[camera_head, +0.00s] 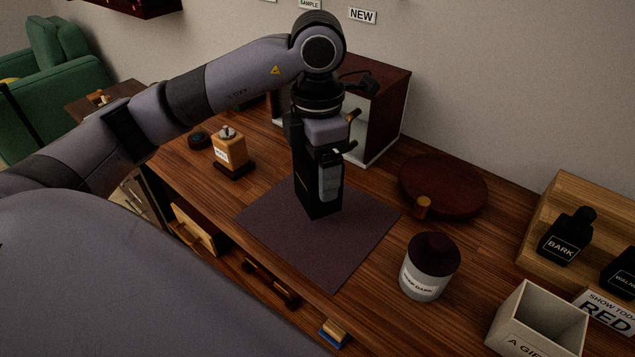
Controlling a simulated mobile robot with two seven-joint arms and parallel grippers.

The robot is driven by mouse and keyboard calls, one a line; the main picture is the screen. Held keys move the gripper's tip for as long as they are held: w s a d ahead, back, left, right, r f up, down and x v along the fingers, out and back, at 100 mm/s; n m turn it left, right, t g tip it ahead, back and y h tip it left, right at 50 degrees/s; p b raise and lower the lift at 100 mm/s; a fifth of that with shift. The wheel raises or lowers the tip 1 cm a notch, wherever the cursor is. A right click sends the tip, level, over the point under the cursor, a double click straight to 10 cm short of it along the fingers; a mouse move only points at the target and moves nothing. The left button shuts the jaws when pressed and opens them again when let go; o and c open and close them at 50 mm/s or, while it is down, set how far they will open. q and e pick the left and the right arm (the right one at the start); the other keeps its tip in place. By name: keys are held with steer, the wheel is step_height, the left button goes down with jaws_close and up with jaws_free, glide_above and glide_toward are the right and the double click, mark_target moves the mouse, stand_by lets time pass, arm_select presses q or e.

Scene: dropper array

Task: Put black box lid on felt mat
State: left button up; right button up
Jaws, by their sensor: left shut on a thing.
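The purple-grey felt mat (290,245) lies flat on the wooden bench in the middle of the view. My left gripper (325,165) comes down from above, over the back part of the mat. It is shut on a tall black box-shaped thing (318,205), which looks like the black box lid, held upright. The lower end of the black thing is at or just above the mat; I cannot tell whether it touches. My gripper hides part of its upper side. My right gripper is not in view.
A wooden cabinet (388,100) stands behind my gripper. A round dark red lid (442,186) and a labelled jar (430,268) are right of the mat. A small wooden bottle (229,150) stands left. A cream box (540,322) and dark bottles (567,238) are far right.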

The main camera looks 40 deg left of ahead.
arm_select(q)
step_height(320, 180, down, 4)
steer(key=shift+r, duration=0.2)
steer(key=shift+f, duration=0.2)
steer(key=o, duration=1.1)
steer(key=shift+r, duration=0.1)
steer(key=shift+c, duration=0.2)
steer(key=shift+r, duration=0.2)
step_height(320, 180, up, 12)
steer(key=shift+f+p, duration=0.1)
steer(key=shift+p, duration=0.6)
